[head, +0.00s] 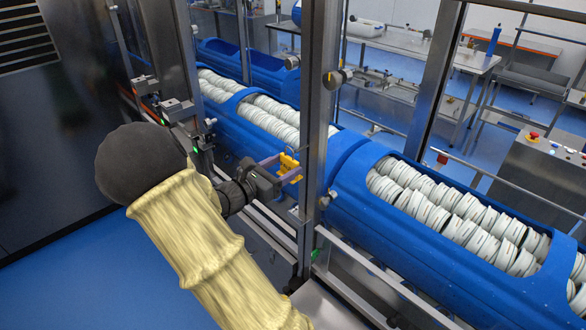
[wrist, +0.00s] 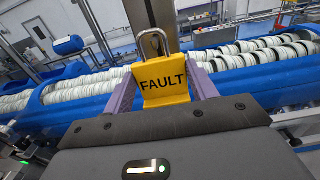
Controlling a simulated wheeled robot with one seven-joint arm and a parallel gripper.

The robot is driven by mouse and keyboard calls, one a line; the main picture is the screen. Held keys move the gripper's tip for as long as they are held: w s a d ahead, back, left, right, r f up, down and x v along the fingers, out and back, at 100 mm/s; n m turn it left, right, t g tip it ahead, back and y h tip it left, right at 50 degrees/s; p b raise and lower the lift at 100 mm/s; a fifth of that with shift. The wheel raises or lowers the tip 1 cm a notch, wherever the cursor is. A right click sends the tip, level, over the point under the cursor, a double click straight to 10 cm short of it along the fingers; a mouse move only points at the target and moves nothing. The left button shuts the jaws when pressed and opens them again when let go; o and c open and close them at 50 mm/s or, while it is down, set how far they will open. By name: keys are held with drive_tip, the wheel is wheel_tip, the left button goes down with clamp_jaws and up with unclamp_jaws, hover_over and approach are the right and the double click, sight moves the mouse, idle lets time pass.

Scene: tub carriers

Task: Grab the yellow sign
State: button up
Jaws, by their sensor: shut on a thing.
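The yellow sign (wrist: 164,82) reads "FAULT" in black and has a metal loop (wrist: 153,45) at its top. In the wrist view it sits between the two purple fingers of my gripper (wrist: 163,88), which is shut on it. In the head view the yellow sign (head: 289,168) shows small at the tips of my gripper (head: 280,166), in front of the blue tub and left of a steel post. The loop lies close to an upright metal post in the wrist view; I cannot tell whether it hangs on anything.
Blue tub carriers (head: 345,190) filled with stacked white discs run diagonally behind the sign. A steel post (head: 316,110) stands close to my gripper's right. Metal rails (head: 385,290) run along the tubs' near side. A dark cabinet (head: 50,120) is at left.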

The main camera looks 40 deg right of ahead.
drive_tip(key=s+a+b, duration=0.1)
drive_tip(key=a+b, duration=0.2)
drive_tip(key=a, duration=1.1)
